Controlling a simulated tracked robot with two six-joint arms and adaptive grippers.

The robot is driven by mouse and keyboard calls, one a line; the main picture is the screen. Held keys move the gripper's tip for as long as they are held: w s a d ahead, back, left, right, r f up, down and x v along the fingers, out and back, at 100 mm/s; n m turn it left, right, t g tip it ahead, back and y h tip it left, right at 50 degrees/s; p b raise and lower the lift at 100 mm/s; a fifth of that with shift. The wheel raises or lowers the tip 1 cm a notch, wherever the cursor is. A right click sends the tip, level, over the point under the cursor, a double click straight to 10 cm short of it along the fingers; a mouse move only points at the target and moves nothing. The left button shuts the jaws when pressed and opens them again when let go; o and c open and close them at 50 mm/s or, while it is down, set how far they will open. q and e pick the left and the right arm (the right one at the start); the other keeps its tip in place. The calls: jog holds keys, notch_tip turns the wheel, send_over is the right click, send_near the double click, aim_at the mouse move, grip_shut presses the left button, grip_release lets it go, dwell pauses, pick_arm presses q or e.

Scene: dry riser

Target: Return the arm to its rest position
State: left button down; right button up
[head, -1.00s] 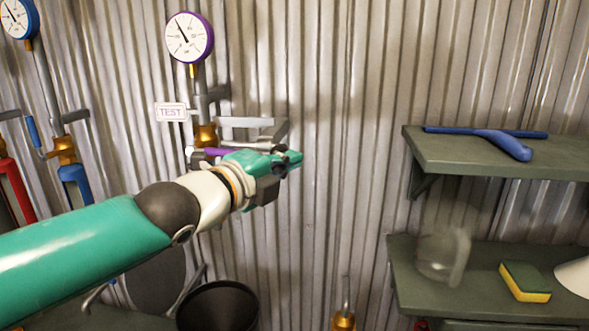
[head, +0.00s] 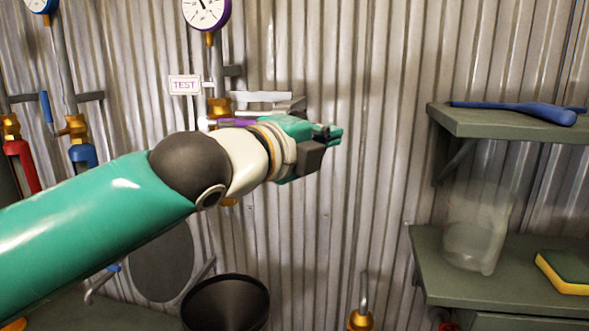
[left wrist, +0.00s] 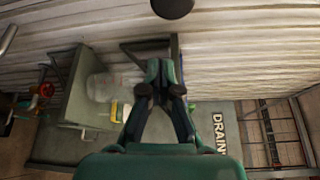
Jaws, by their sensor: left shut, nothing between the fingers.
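My left arm comes in from the left in the head view. Its teal gripper (head: 332,134) is in front of the corrugated wall, to the right of the purple-handled valve (head: 238,122). The left wrist view shows its fingers (left wrist: 164,66) closed together, with nothing between them. The gripper and wrist partly cover the valve and its pipe bracket. I cannot tell from the head view how far the gripper is from them. My right gripper is not in view.
A gauge (head: 206,10) and a TEST sign (head: 185,85) are above the valve. Shelves at the right hold a blue tool (head: 545,113), a clear jug (head: 470,245) and a sponge (head: 568,268). A black bin (head: 226,306) stands below my arm. A DRAIN sign (left wrist: 217,132) shows in the wrist view.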

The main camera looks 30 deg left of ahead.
pick_arm(q)
jog(key=v, duration=0.8)
jog(key=w+f+g+y, duration=0.1)
jog(key=w+f+g, duration=0.1)
jog(key=w+f, duration=0.5)
jog(key=w+f+g+y, duration=0.1)
jog(key=w+f+g, duration=0.15)
jog(key=f, duration=0.95)
notch_tip(320, 180, down, 25)
jog(key=d+n+g, duration=0.1)
jog(key=n+g, duration=0.2)
jog(key=g, duration=0.3)
jog(key=s+d+f+n+g, duration=0.1)
jog(key=s+f+n+g, duration=0.1)
jog(key=s+f, duration=0.35)
jog(key=s+d+f+n+g+h, duration=0.1)
jog(key=s+f+n, duration=0.1)
jog(key=f, duration=0.7)
jog(key=s+d+f+n+g, duration=0.1)
jog(key=s+f+n+g, duration=0.1)
jog(key=s+f, duration=0.35)
jog(key=s+d+f+n+g+h, duration=0.15)
jog(key=s+d+f+n, duration=0.25)
jog(key=s+f+n, duration=0.75)
notch_tip(320, 180, up, 15)
jog(key=n+p, duration=0.3)
jog(key=p, duration=1)
jog(key=shift+a+r+n+t, duration=0.2)
jog(key=shift+a+n+t, duration=0.15)
jog(key=shift+a, duration=0.15)
